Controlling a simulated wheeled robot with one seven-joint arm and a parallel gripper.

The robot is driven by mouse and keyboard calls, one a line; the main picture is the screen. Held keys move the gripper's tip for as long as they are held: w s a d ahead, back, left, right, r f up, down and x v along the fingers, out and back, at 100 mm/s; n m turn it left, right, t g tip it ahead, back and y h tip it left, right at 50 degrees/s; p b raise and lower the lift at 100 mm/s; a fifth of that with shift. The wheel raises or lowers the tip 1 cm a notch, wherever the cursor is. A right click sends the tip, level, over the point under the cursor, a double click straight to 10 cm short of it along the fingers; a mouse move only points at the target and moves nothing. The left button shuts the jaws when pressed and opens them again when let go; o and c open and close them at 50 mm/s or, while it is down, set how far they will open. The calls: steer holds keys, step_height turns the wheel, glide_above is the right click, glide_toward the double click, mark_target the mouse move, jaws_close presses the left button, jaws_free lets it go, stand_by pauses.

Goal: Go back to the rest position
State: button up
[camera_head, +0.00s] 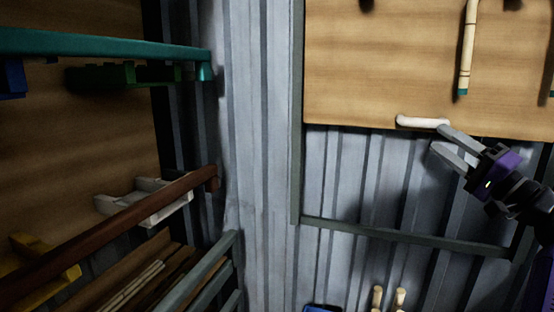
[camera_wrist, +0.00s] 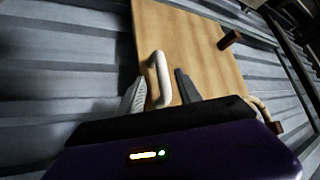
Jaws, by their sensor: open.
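My gripper (camera_head: 444,146) is open at the right of the head view, near the lower edge of a wooden board. A pale bent rattan piece (camera_head: 422,122) lies along that lower edge, close to the upper fingertip. In the wrist view my gripper (camera_wrist: 156,90) shows its two grey fingers apart. The bent rattan piece (camera_wrist: 160,78) shows between them there, nearer the left finger. I cannot tell whether a finger touches it.
The wooden board (camera_head: 380,65) carries a long pale cane (camera_head: 467,50) at upper right. A grey metal frame (camera_head: 400,235) runs below it. On the left are a teal rail (camera_head: 100,47), a brown rail (camera_head: 120,230) and a white bracket (camera_head: 145,200). Two pale pegs (camera_head: 388,298) stand low at the bottom.

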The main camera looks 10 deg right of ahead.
steer(key=d+r+m+t+h, duration=0.1)
steer(key=d+m+t+h, duration=0.1)
steer(key=d+h, duration=0.35)
steer(key=s+f+m+g+h, duration=0.2)
steer(key=s+f+h, duration=0.1)
steer(key=f+h, duration=0.55)
steer(key=s+a+f+n+g, duration=0.1)
steer(key=s+a+f+n, duration=0.1)
steer(key=s+a+f, duration=0.65)
steer(key=s+a+f+n+g, duration=0.1)
steer(key=s+a+f+n, duration=0.3)
steer(key=f, duration=0.7)
steer(key=s+a+f+n+g+y, duration=0.2)
steer(key=s+a+f+n+y, duration=0.15)
steer(key=s+a, duration=0.5)
steer(key=s+a+f+n+g+y, duration=0.15)
steer(key=s+a+f, duration=0.35)
steer(key=s, duration=0.6)
steer(key=s+a+f+n+g+y, duration=0.1)
steer(key=s+a+f+n+y, duration=0.15)
steer(key=s+a, duration=0.7)
step_height(320, 180, up, 14)
steer(key=p, duration=1.3)
steer(key=shift+d+p, duration=0.35)
steer(key=shift+d, duration=0.05)
